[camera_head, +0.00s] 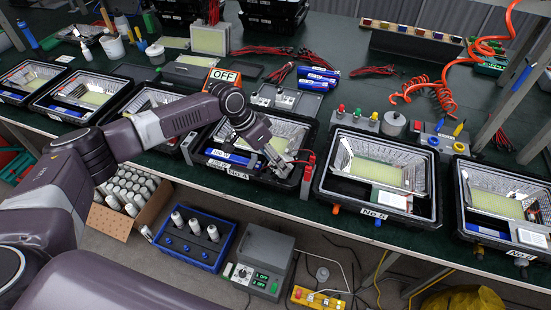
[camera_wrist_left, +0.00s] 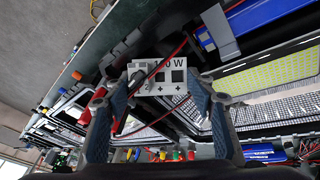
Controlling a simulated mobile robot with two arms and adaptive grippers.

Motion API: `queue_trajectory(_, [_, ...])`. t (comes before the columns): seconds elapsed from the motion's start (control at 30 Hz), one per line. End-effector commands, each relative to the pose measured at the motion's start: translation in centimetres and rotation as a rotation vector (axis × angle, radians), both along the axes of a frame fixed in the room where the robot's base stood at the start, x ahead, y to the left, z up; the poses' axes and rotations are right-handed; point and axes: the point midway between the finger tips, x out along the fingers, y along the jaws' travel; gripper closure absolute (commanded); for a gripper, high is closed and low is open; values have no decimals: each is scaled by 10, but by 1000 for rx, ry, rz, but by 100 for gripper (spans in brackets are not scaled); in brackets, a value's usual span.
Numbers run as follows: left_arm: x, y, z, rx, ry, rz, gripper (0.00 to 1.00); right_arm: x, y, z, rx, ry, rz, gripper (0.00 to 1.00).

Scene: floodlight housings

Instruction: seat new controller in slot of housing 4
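Housing 4 (camera_head: 238,173), an open black case with a reflective interior and an LED panel, stands on the bench; in the wrist view its LED panel (camera_wrist_left: 275,75) shows at the right. My left gripper (camera_head: 281,158) is over its right end. In the wrist view the left gripper (camera_wrist_left: 166,82) has its fingers on both sides of a pale controller (camera_wrist_left: 146,69) marked with a W rating, and looks shut on it. Red and black wires cross in front. The slot is hidden, and I cannot tell whether the controller is inside it. My right gripper is not in view.
Housing 5 (camera_head: 375,214) and another housing (camera_head: 520,255) stand to the right; more stand left. A blue crate (camera_head: 225,232) is below.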

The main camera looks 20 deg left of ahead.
Motion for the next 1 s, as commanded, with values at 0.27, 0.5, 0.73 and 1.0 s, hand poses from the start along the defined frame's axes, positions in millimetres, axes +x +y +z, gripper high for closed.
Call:
queue_trajectory(0.27, [0,0,1,-1,-1,0,32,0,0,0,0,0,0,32])
queue_trajectory(0.5, [1,0,-1,0,-3,-1,32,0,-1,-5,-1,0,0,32])
queue_trajectory(0.73, [-3,10,22,-1,-6,0,32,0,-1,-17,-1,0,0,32])
queue_trajectory(1.0, [-7,27,62,-1,-4,-1,32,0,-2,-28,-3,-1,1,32])
